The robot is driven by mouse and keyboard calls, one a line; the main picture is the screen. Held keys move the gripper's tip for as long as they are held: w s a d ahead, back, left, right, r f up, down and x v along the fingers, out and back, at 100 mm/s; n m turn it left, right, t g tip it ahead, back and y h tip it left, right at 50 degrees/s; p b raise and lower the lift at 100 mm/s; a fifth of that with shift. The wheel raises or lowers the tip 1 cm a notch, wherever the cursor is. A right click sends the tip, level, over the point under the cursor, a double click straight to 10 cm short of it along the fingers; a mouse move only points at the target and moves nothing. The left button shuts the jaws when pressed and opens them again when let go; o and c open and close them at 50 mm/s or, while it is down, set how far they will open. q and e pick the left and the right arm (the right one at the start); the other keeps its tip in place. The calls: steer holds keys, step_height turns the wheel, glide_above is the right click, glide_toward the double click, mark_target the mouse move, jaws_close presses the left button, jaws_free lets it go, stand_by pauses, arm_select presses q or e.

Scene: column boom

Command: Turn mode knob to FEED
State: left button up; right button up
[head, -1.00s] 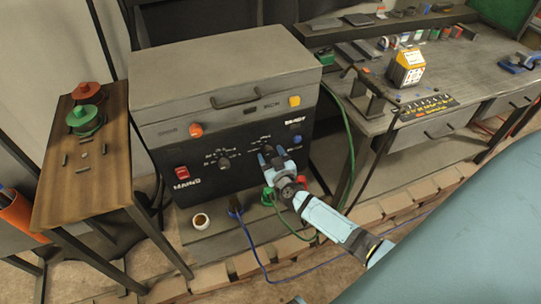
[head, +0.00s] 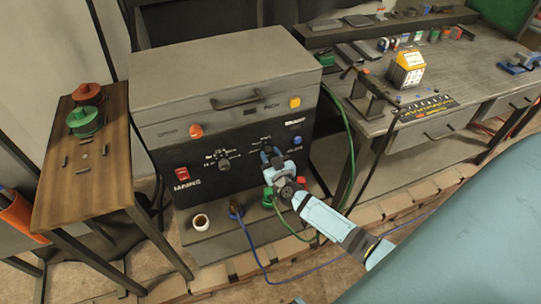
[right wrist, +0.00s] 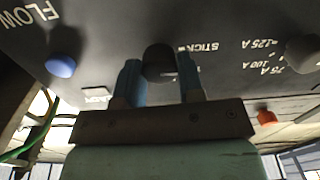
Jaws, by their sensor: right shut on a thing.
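The welder box (head: 190,105) has a black front panel with dials. My right gripper (head: 271,153) is at the panel's right-hand dial, and its fingers hide most of that dial in the head view. In the right wrist view the dark mode knob (right wrist: 158,62) sits between the two blue fingers of my right gripper (right wrist: 160,82), which are shut on it. The label STICK shows upside down beside it. The knob's pointer and the FEED label cannot be made out. My left gripper is not in view.
A current knob (head: 224,164), a red switch (head: 181,174) and a blue FLOW knob (head: 297,141) are on the panel. Green and blue cables (head: 247,243) hang below. A wooden side table (head: 112,180) stands left and a workbench (head: 455,70) right.

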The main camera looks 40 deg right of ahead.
steer(key=m, duration=0.3)
steer(key=shift+m, duration=0.4)
steer(key=m, duration=0.5)
steer(key=shift+f+m+b, duration=0.1)
steer(key=shift+m+b, duration=0.2)
steer(key=shift+m, duration=0.9)
steer(key=m+b, duration=0.1)
steer(key=m, duration=0.3)
steer(key=shift+b, duration=0.3)
steer(key=shift+m, duration=0.9)
steer(key=shift+m+h, duration=0.3)
steer(key=shift+m, duration=0.1)
